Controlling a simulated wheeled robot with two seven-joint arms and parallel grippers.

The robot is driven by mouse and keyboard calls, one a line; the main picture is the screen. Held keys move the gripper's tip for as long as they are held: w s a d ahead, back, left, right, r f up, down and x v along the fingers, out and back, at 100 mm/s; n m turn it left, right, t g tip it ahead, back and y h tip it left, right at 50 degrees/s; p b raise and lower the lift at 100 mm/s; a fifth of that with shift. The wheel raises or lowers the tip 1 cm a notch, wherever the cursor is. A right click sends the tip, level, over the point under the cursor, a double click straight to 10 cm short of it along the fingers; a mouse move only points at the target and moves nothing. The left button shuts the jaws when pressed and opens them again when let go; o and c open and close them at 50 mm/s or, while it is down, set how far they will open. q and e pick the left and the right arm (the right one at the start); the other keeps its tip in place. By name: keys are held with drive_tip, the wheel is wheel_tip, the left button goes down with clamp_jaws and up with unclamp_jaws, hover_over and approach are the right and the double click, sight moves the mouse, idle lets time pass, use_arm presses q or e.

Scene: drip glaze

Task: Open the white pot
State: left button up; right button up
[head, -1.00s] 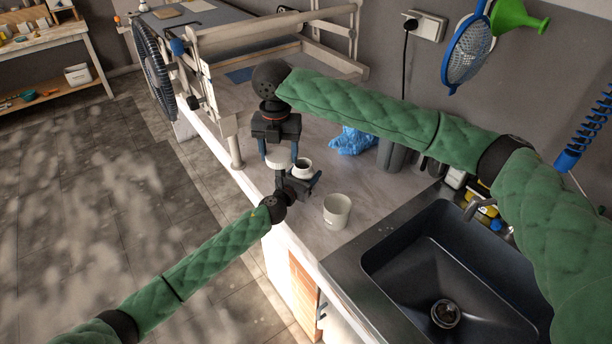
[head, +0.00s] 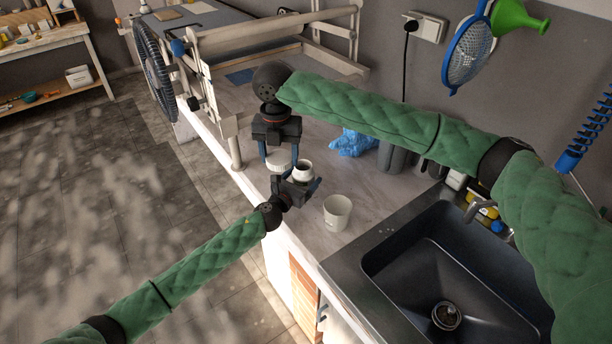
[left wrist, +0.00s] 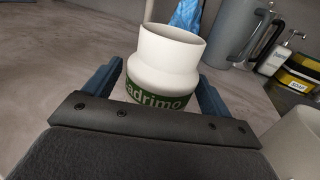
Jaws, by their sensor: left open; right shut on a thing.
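The white pot (head: 304,169) stands on the counter with its mouth uncovered. In the left wrist view the pot (left wrist: 165,62) shows a green label with white letters, and its open rim faces up. My left gripper (head: 296,184) is open, with its blue fingers on either side of the pot; whether they touch it I cannot tell. My right gripper (head: 279,153) is shut on a round white lid (head: 278,161), just left of the pot and apart from it in the head view.
A white cup (head: 337,212) stands to the right of the pot, near the dark sink (head: 385,250). A crumpled blue cloth (head: 352,142) and grey jugs (head: 395,158) are behind. The counter left of my grippers holds a roller frame (head: 265,35).

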use_arm(q)
drive_tip(key=b+v, duration=0.2)
drive_tip(key=v, duration=0.7)
drive_tip(key=shift+s+a, duration=0.2)
drive_tip(key=shift+s, duration=0.1)
